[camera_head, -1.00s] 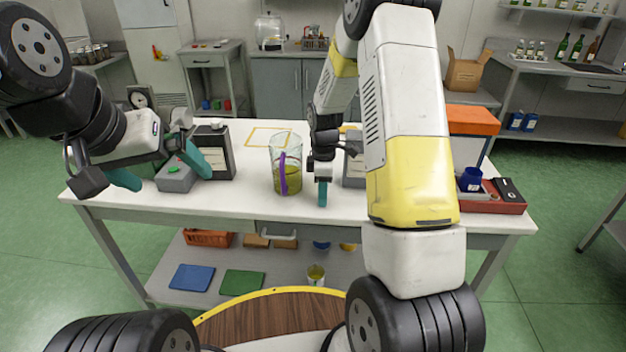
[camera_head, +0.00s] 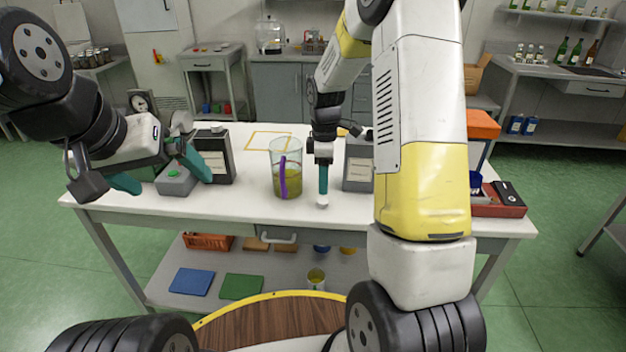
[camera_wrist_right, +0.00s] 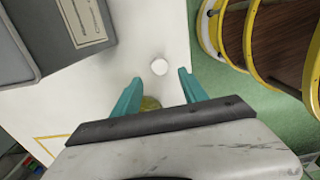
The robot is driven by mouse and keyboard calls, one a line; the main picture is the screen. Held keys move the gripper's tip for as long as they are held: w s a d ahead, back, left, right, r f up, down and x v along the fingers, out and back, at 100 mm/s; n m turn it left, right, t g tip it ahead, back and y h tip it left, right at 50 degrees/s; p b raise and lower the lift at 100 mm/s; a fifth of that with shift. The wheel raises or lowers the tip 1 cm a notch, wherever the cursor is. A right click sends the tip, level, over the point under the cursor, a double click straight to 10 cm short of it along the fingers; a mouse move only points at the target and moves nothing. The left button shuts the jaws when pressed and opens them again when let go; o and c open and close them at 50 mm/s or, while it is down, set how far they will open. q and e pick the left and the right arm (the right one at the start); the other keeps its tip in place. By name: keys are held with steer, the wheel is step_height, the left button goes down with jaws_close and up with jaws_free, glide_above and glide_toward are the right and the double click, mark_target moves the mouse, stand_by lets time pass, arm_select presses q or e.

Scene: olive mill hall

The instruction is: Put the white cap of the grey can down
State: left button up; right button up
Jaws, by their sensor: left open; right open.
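The white cap (camera_head: 322,201) lies on the tabletop near its front edge. It also shows in the right wrist view (camera_wrist_right: 159,67), just beyond the fingertips and clear of both fingers. My right gripper (camera_head: 323,187) is open and empty, pointing down right above the cap; its spread fingers show in the wrist view (camera_wrist_right: 159,78). The grey can (camera_head: 357,173) stands upright to the right of this gripper, partly hidden by my right arm. In the wrist view the can (camera_wrist_right: 60,30) is at the upper left. My left gripper (camera_head: 174,184) is open at the table's left side.
A clear jug (camera_head: 287,180) with yellow-green liquid and a purple handle stands left of my right gripper. A red tray (camera_head: 502,203) is at the right end. The front middle is clear.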

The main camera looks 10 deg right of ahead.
steer(key=s+r+m+t+y, duration=0.1)
steer(key=s+r+m+t, duration=0.1)
steer(key=s+r+m, duration=0.5)
steer(key=s+r+t, duration=0.1)
steer(key=s+r, duration=0.4)
steer(key=r, duration=0.6)
steer(key=s+a+r+m+t+y, duration=0.1)
steer(key=s+a+r+m+t, duration=0.1)
steer(key=s+m, duration=0.5)
steer(key=s+r+t, duration=0.1)
steer(key=s, duration=0.4)
steer(key=shift+s+m, duration=0.15)
steer(key=shift+m, duration=0.25)
